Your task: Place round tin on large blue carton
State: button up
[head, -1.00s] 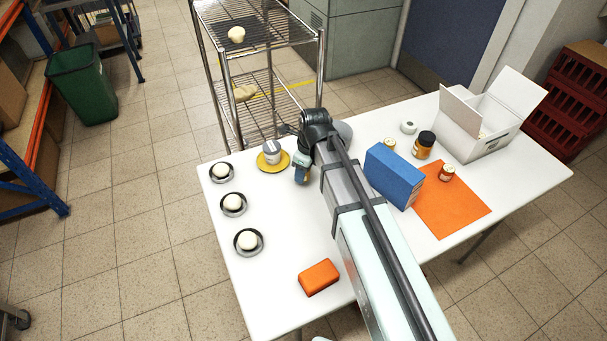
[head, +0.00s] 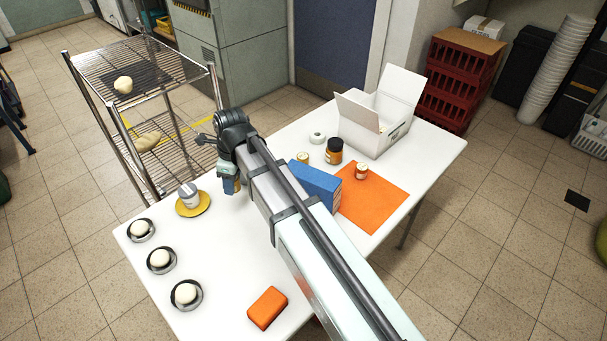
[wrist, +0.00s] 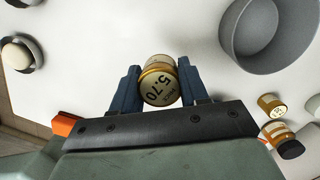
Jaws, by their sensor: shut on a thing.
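My gripper (head: 230,184) is over the white table, between the yellow saucer and the blue carton in the head view. The large blue carton (head: 322,188) stands on the table to the right of my gripper, partly behind my arm.
The yellow saucer (head: 203,208) holds a white cup (head: 188,193). Jars (head: 334,151) and an orange mat (head: 376,200) lie around the carton. An orange box (head: 267,307) lies at the front. Dishes (head: 160,260) line the left edge.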

jog(key=w+d+r+m, duration=0.1)
jog(key=w+d+r, duration=0.1)
jog(key=d, duration=0.3)
jog(key=w+d+r+m, duration=0.1)
jog(key=w+d+r, duration=0.2)
jog(key=d, duration=0.3)
jog(key=w+d+r+m, duration=0.1)
jog(key=w+d+r, duration=0.1)
jog(key=d+r, duration=0.2)
jog(key=shift+w+d+t, duration=0.3)
jog(key=shift+d, duration=0.45)
notch_tip(320, 180, up, 4)
send_over(310, 173)
jog(key=w, duration=0.3)
jog(key=s, duration=0.4)
jog(key=shift+w+d+f, duration=0.15)
jog(key=shift+f, duration=2.4)
jog(key=shift+w+d+f, duration=0.15)
jog(key=shift+f, duration=2.35)
jog(key=o, duration=1.1)
jog(key=shift+f, duration=0.1)
jog(key=shift+c, duration=0.2)
